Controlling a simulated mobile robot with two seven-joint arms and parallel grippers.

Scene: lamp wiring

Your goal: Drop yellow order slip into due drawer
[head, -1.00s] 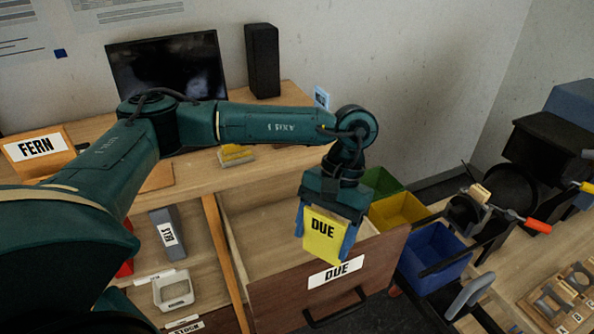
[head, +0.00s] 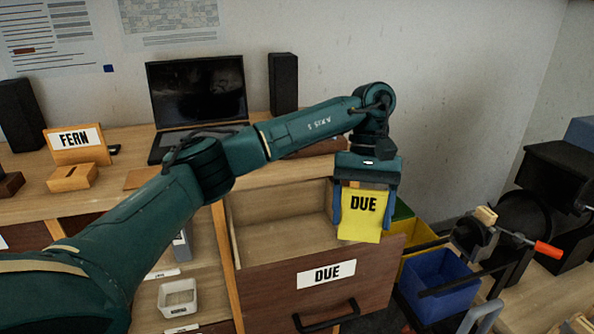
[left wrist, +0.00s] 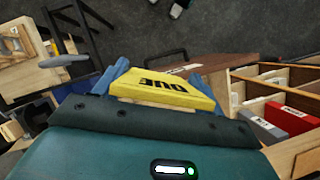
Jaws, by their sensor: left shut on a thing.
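The yellow order slip (head: 361,222), printed DUE, hangs from my left gripper (head: 364,205), which is shut on it. It also shows in the left wrist view (left wrist: 165,90) between the blue fingers. The due drawer (head: 372,272) stands pulled open below the desk, with a DUE label and a black handle on its front. In the head view the slip overlaps the right end of the drawer's opening and the top of its front. The left part of the drawer's inside (head: 280,230) looks empty; the right part is hidden. My right gripper is not in view.
A blue bin (head: 440,280) and a yellow bin (head: 415,262) stand right of the drawer. A clamp with an orange handle (head: 547,249) is farther right. The desk holds a laptop (head: 198,92), a speaker (head: 283,84) and a FERN sign (head: 76,143).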

